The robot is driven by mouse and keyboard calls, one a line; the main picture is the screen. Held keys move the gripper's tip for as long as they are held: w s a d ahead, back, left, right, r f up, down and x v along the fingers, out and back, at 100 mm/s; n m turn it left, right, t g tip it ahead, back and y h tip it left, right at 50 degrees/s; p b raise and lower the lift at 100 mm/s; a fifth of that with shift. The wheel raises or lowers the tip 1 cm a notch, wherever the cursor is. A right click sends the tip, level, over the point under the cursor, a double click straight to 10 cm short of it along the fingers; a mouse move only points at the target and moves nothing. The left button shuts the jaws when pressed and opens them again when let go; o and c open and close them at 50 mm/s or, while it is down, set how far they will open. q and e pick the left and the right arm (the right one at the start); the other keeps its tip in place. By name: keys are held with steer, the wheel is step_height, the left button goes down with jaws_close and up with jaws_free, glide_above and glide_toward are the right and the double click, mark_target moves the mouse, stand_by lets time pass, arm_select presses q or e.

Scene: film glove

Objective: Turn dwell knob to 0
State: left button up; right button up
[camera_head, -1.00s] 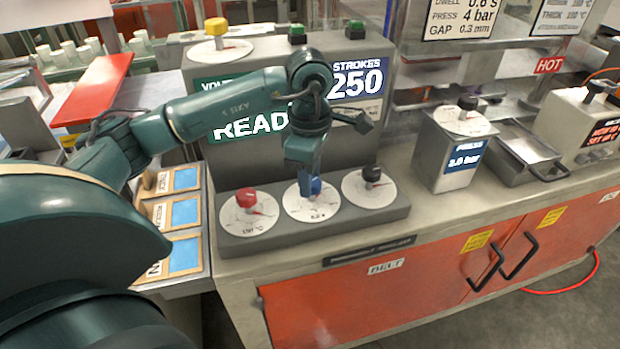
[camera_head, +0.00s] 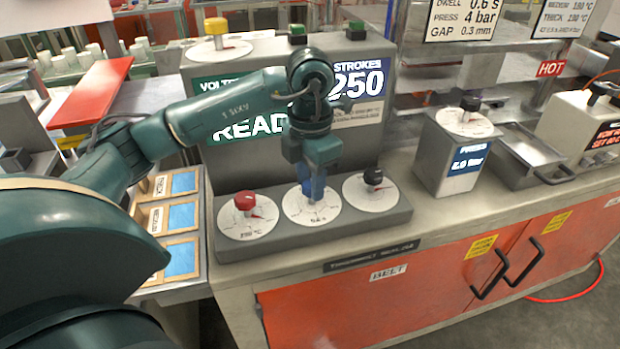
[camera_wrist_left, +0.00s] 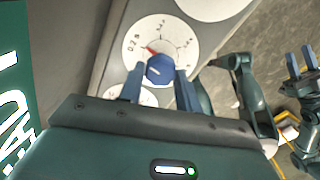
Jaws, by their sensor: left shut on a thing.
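The blue knob (camera_head: 312,190) stands at the centre of the middle white dial (camera_head: 323,212) on the grey console; a small seconds reading is printed there. In the left wrist view, the blue knob (camera_wrist_left: 160,70) sits between the two fingers of my left gripper (camera_wrist_left: 159,82). A red pointer beside it aims up-left, near a reading that looks like 0.2 s on the white dial (camera_wrist_left: 180,32). In the head view my left gripper (camera_head: 314,176) points down, shut on this knob and partly hiding it. My right gripper (camera_wrist_left: 300,62) shows only in the wrist view, its fingers apart and empty.
A red knob (camera_head: 245,201) stands left of the blue one and a black knob (camera_head: 373,177) right of it, both close. The upright display panel (camera_head: 230,80) rises behind. A pressure box (camera_head: 455,150) stands further right.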

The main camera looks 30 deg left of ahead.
mark_target(310, 185)
arm_select(q)
steer(key=shift+n, duration=0.8)
arm_select(e)
steer(key=shift+f, duration=0.1)
arm_select(q)
steer(key=o, duration=1)
steer(key=shift+c, duration=0.2)
steer(key=shift+r, duration=0.1)
step_height(310, 185, up, 13)
steer(key=p, duration=0.2)
arm_select(e)
steer(key=shift+s+d+r+n, duration=0.1)
steer(key=shift+s+r+n, duration=0.15)
steer(key=shift+r, duration=0.35)
steer(key=shift+w+r, duration=0.1)
